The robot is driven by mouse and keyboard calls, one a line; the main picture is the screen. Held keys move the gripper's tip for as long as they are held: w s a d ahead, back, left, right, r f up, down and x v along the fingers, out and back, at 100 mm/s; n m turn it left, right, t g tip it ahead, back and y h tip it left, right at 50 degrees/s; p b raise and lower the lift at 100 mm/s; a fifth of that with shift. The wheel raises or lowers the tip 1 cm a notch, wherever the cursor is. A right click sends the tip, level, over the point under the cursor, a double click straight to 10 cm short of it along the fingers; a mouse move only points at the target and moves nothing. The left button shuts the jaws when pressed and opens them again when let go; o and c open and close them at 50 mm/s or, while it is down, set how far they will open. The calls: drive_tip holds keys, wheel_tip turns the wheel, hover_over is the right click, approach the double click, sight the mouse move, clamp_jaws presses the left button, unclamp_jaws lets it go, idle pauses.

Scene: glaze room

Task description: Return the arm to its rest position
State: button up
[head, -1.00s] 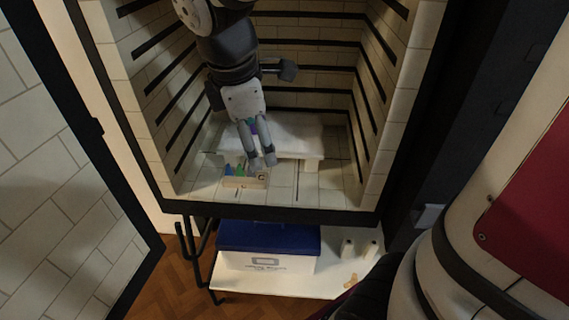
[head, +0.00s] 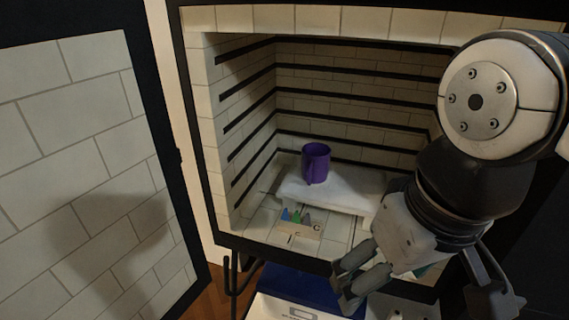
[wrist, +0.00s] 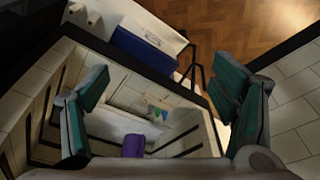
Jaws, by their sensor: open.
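My gripper (head: 347,283) is in front of the kiln opening at the lower right of the head view, above the blue-lidded box. Its fingers are apart and hold nothing. In the wrist view the two green-padded fingers (wrist: 160,110) stand wide at left and right with an empty gap between them. A purple mug (head: 316,163) stands upright on a white shelf slab (head: 345,193) inside the kiln, well away from my gripper. The mug also shows low in the wrist view (wrist: 134,146).
The kiln's front frame (head: 270,252) is close to my arm. Its tiled door (head: 90,170) stands open at left. A small block with coloured cones (head: 298,224) sits on the kiln floor. A white box with a blue lid (head: 300,287) is below. Wooden floor (wrist: 245,25) shows beyond.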

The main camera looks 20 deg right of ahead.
wheel_tip(320, 180, up, 10)
drive_tip(key=t+p, duration=0.2)
drive_tip(key=p, duration=0.6)
drive_tip(key=shift+d+r+p, duration=0.15)
drive_tip(key=shift+r+p, duration=0.05)
drive_tip(key=shift+p, duration=0.15)
drive_tip(key=shift+d, duration=0.15)
